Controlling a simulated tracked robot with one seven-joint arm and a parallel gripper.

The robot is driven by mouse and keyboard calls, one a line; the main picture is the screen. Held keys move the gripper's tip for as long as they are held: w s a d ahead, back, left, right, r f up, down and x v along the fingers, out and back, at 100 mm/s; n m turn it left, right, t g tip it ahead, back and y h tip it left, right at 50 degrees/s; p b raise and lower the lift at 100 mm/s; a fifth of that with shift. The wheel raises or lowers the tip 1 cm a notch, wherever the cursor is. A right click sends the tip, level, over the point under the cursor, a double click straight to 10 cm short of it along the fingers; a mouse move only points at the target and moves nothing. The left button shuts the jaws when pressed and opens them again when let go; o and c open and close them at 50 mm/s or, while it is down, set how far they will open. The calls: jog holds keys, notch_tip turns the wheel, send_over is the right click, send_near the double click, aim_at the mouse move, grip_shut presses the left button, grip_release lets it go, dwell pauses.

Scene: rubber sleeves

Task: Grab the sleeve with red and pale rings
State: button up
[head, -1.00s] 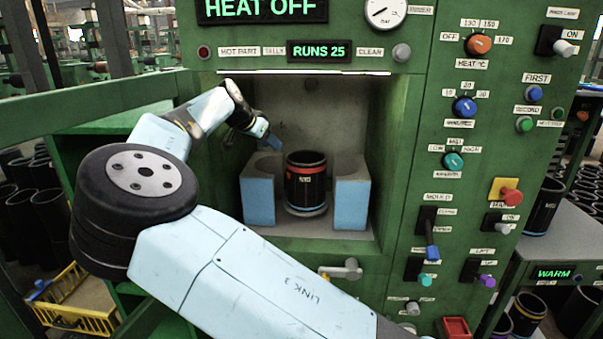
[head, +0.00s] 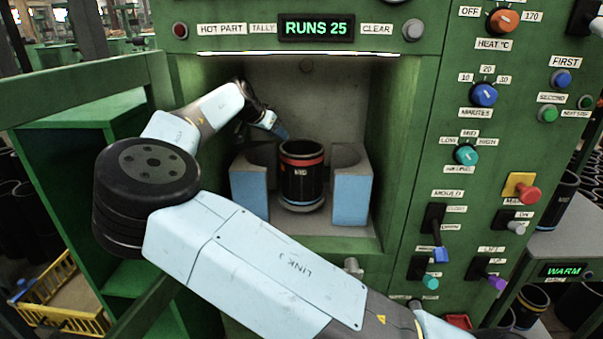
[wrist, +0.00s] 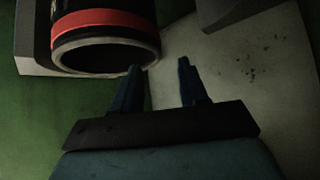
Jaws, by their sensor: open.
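The sleeve (head: 302,185) is a black cylinder with a red ring near its top and a pale ring near its bottom. It stands upright in the machine's recess between two mould halves. In the wrist view the sleeve (wrist: 105,30) is at the upper left, with its red ring and open end showing. My gripper (head: 281,134) is just left of the sleeve's top in the head view. In the wrist view my gripper (wrist: 160,75) has its fingers apart with nothing between them; the left fingertip is close to the sleeve's rim. I cannot tell if they touch.
Pale blue and grey mould halves (head: 250,190) flank the sleeve closely on the left and right (head: 352,200). Green recess walls surround them. A control panel with knobs and switches (head: 485,95) is on the right. A yellow crate (head: 62,300) is at the lower left.

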aim_at(286, 144)
jog(key=shift+s+f+x, duration=0.1)
jog(key=shift+s+x, duration=0.05)
jog(key=shift+x, duration=1.6)
jog(key=shift+s+f+x, duration=0.15)
jog(key=shift+x, duration=1.55)
grip_shut()
